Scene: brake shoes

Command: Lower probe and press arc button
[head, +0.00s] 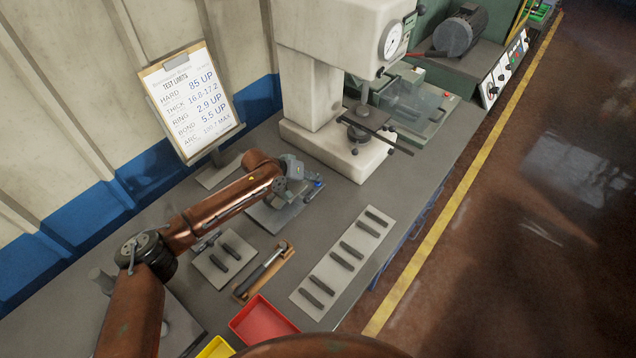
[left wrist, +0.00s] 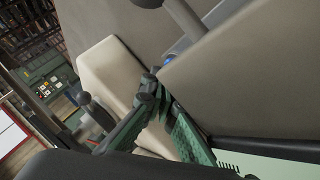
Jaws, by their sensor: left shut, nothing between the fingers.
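A small gauge stand with a grey plate (head: 262,217) stands on the bench, just left of the big press. A small blue part (head: 318,184) shows at its right side, beside my left gripper (head: 303,188). My left gripper is shut with nothing in it, low over this stand, and covers much of it. In the left wrist view the green fingers (left wrist: 160,92) are together, with a blue bit (left wrist: 169,58) just beyond their tips. I cannot tell if they touch it. The probe and the button cannot be told apart clearly. My right gripper is out of view.
A cream press (head: 308,95) with a dial stands behind. A clipboard (head: 190,100) of test limits stands at the back left. Brake shoes lie on a long pale board (head: 318,268).

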